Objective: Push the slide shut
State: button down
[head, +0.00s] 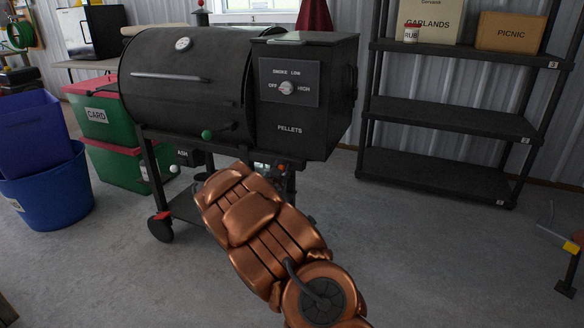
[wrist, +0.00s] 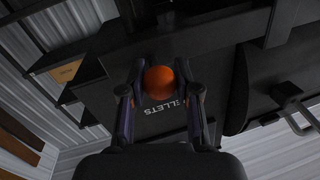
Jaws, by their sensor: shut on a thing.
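An orange-red ball knob (wrist: 160,77) sits between the two fingers of my gripper (wrist: 160,72) in the wrist view, and the gripper is shut on it. The knob is in front of the black pellet hopper marked PELLETS (wrist: 163,106). The slide itself cannot be made out clearly behind the knob and fingers, so how far out it is cannot be told. In the head view, my copper arm reaches to the underside of the hopper (head: 308,105) and hides most of the gripper and the knob.
The black grill barrel (head: 185,90) with a green knob (head: 207,134) adjoins the hopper on the left. An ASH box (head: 188,157) hangs below. Green and red crates (head: 112,120) and a blue tub (head: 55,195) stand left, a black shelf (head: 440,115) right. Floor between is clear.

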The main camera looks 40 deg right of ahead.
jog(key=shift+d, duration=0.1)
jog(key=c, duration=0.8)
grip_release()
jog(key=shift+d, duration=0.1)
jog(key=shift+v, duration=6)
